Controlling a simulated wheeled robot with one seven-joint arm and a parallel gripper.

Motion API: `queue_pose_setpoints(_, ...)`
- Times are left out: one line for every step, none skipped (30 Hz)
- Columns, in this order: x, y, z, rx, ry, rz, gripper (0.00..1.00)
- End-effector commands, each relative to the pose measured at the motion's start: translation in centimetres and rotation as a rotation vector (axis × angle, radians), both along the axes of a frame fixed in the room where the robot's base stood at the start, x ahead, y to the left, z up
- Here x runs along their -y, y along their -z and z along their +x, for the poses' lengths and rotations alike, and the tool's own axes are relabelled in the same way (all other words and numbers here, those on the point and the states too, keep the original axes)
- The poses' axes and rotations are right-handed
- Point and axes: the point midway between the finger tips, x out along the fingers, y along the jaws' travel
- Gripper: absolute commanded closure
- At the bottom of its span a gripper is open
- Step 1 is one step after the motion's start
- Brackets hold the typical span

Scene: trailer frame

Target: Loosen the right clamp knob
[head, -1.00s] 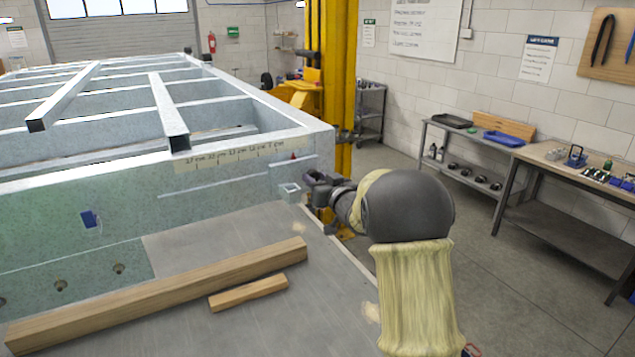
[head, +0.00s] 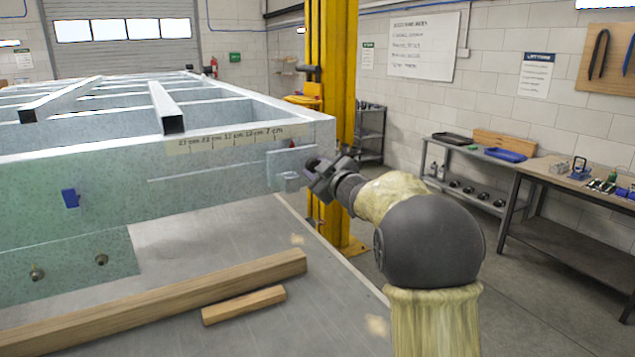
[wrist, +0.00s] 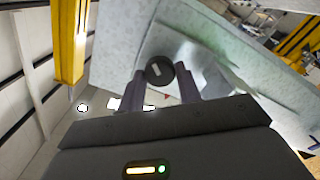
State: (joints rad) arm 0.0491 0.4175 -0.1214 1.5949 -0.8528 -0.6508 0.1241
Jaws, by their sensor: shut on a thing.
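The right clamp knob (wrist: 160,70) is a dark round knob with a light mark on its face, seen in the wrist view against the grey trailer frame. My gripper (wrist: 161,84) has one finger on each side of it and is shut on it. In the head view my gripper (head: 316,178) is at the right front corner of the trailer frame (head: 225,160), beside a small grey block (head: 289,183). The knob cannot be made out there behind the fingers. A measuring scale (head: 225,139) runs along the frame's top edge.
A long wooden beam (head: 170,300) and a short wood piece (head: 244,305) lie on the grey surface below the frame. A yellow post (head: 330,90) stands behind my gripper. A blue piece (head: 70,198) is on the frame's face at left. Workbenches stand at right.

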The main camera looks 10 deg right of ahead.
Motion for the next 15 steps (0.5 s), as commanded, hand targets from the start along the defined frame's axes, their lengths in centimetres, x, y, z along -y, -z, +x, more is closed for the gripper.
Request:
queue_pose_setpoints(0.00,0.51,0.00,0.014,0.001,-0.042,0.89)
queue_pose_setpoints(-0.02,0.49,0.00,0.024,0.000,-0.069,0.89)
queue_pose_setpoints(-0.04,0.49,0.01,0.036,0.000,-0.105,0.89)
queue_pose_setpoints(-0.05,0.49,0.01,0.045,0.000,-0.133,0.89)
queue_pose_setpoints(-0.05,0.51,0.01,0.053,0.000,-0.158,0.89)
queue_pose_setpoints(-0.05,0.50,0.00,0.064,0.000,-0.196,0.89)
queue_pose_setpoints(-0.06,0.46,0.00,0.074,0.000,-0.223,0.89)
queue_pose_setpoints(-0.06,0.44,-0.01,0.082,0.000,-0.249,0.89)
queue_pose_setpoints(-0.07,0.45,-0.01,0.094,0.000,-0.286,0.89)
queue_pose_setpoints(-0.06,0.45,-0.02,0.103,0.000,-0.313,0.89)
queue_pose_setpoints(-0.06,0.44,-0.02,0.112,0.000,-0.339,0.89)
queue_pose_setpoints(-0.06,0.43,-0.01,0.124,0.000,-0.377,0.89)
queue_pose_setpoints(-0.05,0.42,-0.01,0.132,0.001,-0.404,0.89)
queue_pose_setpoints(-0.03,0.44,-0.01,0.141,0.001,-0.431,0.89)
queue_pose_setpoints(-0.04,0.46,-0.01,0.153,0.001,-0.468,0.89)
